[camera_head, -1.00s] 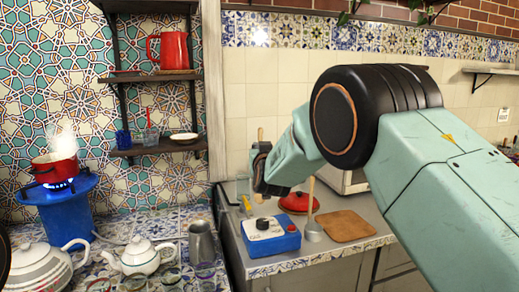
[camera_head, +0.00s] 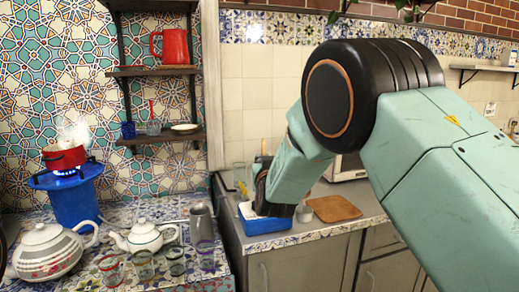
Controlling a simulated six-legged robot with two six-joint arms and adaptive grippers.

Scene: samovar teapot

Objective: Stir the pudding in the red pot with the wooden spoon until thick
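The red pot (camera_head: 64,157) sits at the left on a blue burner stand (camera_head: 76,200), with blue flame under it and steam above. My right arm comes in from the right. My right gripper (camera_head: 260,196) is dark, pointed down and low over the blue box on the counter, largely hidden by my own wrist. Whether its fingers are open or shut does not show. A small brown upright tip, perhaps the wooden spoon's handle (camera_head: 262,147), shows just above the gripper; whether it is held is unclear. My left gripper is not in view.
The blue box (camera_head: 268,223), a wooden board (camera_head: 333,208) and a partly hidden grey utensil (camera_head: 304,213) are on the right counter. Teapots (camera_head: 143,237), several glasses (camera_head: 144,264) and a metal jug (camera_head: 201,223) crowd the left tiled counter. Shelves (camera_head: 160,138) hang above.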

